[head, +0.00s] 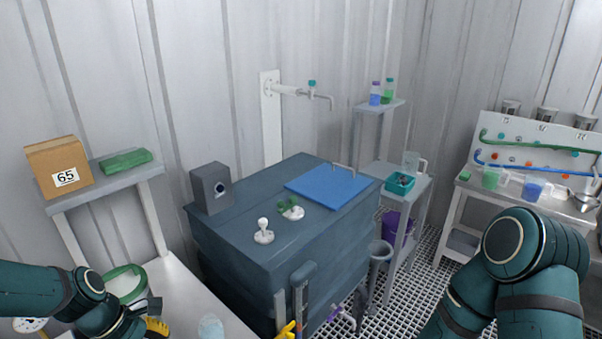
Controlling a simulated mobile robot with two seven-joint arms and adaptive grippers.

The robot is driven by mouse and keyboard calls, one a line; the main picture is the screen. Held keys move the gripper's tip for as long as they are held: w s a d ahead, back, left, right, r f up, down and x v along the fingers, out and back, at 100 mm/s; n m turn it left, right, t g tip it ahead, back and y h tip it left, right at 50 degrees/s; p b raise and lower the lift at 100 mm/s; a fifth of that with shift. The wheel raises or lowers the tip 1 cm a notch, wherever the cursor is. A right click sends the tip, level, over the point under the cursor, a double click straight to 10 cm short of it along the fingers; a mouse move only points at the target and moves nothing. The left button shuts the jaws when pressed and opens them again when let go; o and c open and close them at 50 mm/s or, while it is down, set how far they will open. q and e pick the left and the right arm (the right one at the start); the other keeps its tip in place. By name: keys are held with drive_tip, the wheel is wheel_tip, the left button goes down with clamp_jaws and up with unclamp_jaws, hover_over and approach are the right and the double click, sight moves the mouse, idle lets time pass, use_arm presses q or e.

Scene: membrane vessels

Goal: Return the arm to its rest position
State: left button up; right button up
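My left arm comes in at the lower left over a white table. A dark grey piece at its end, which looks like part of my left gripper (148,305), shows at the lower edge. Its fingers cannot be made out, and I cannot tell whether it is open or holds anything. My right arm is bent at the lower right, in front of the bench there. My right gripper is outside the picture.
A dark blue tank (270,245) with a blue lid (328,186) stands in the middle. A shelf at left bears a cardboard box (58,168). A white bowl with a green rim (126,284) is beside my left arm. The bench (525,196) at right holds beakers. Grating floor shows between.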

use_arm(q)
drive_tip(key=s+d+f+m+t+b, duration=0.1)
drive_tip(key=s+d+f+m+b, duration=0.1)
drive_tip(key=d+f+m, duration=1.5)
wheel_tip(320, 180, down, 5)
drive_tip(key=shift+s+d+f+m+y+b, duration=0.1)
drive_tip(key=shift+s+d+m+y+b, duration=0.3)
drive_tip(key=shift+d, duration=0.35)
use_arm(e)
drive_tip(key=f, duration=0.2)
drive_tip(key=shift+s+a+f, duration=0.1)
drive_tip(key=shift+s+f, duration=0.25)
